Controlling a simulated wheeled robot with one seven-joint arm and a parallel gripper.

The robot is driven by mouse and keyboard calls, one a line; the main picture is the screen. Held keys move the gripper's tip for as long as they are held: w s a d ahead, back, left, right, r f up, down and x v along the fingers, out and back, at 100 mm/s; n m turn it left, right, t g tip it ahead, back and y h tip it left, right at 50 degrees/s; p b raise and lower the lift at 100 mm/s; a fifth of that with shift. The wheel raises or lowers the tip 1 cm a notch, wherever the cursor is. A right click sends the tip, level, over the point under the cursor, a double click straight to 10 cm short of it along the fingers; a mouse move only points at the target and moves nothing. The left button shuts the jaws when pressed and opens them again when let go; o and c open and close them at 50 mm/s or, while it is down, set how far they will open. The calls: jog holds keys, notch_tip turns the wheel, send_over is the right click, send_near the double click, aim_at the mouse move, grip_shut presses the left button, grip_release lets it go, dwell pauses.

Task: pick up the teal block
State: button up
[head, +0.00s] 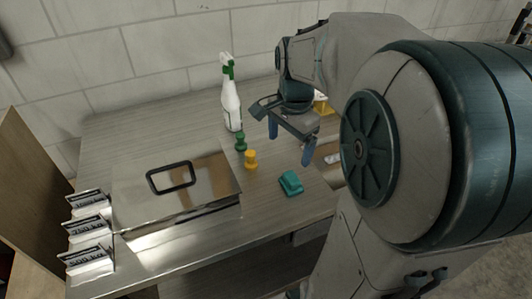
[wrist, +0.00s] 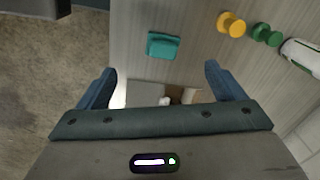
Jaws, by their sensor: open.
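The teal block (head: 291,183) lies on the wooden-look table near its front right edge in the head view. It also shows in the wrist view (wrist: 163,46), at the top and between the lines of the two fingers. My gripper (head: 290,147) is open, with blue fingers pointing down, and hangs above the table behind the block. In the wrist view my gripper (wrist: 160,88) has nothing between its fingers, and the block is beyond the fingertips, apart from them.
A yellow spool-shaped piece (head: 251,159) and a green one (head: 240,142) stand left of the block. A white spray bottle (head: 231,105) stands behind them. A shiny metal plate with a dark-framed handle (head: 215,175) covers the left. Several card holders (head: 87,228) line the left edge.

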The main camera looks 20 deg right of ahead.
aim_at(292, 177)
jog(key=d+f+m, duration=0.1)
jog(key=f, duration=0.2)
jog(key=w+f+m, duration=0.1)
jog(key=f, duration=0.3)
jog(key=w+d+f+m, duration=0.1)
jog(key=f, duration=0.3)
jog(key=shift+d+f+g+b, duration=0.2)
jog(key=shift+d+g+b, duration=0.1)
jog(key=shift+d+b, duration=0.1)
jog(key=shift+w+f, duration=0.15)
jog(key=shift+f, duration=2.15)
jog(key=c, duration=1.1)
